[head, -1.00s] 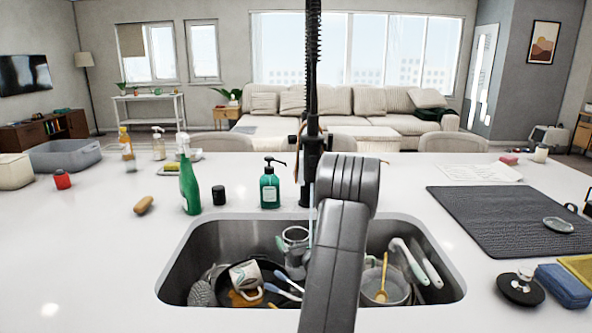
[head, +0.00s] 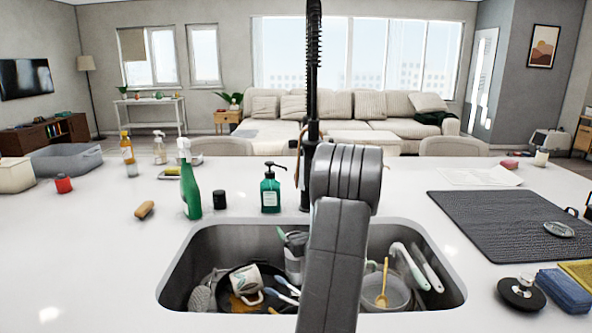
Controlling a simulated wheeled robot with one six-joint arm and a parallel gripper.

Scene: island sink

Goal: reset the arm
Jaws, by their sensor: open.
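My arm (head: 337,255) rises from the bottom edge in the middle of the head view, bent at a thick ribbed joint (head: 346,178). It stands in front of the sink (head: 220,232) and the faucet (head: 313,95). My gripper does not show; the arm covers the middle of the sink. On the left in the sink are a patterned mug (head: 245,279), a dark pan and brushes. On the right are a pot (head: 392,294) with a yellow utensil (head: 382,285) and white-handled items.
A green spray bottle (head: 189,180), a soap dispenser (head: 270,190) and a black jar (head: 219,199) stand behind the sink. A dark drying mat (head: 500,220) lies at right, with a black lid-like item (head: 521,293) nearer. The countertop left of the sink is mostly clear.

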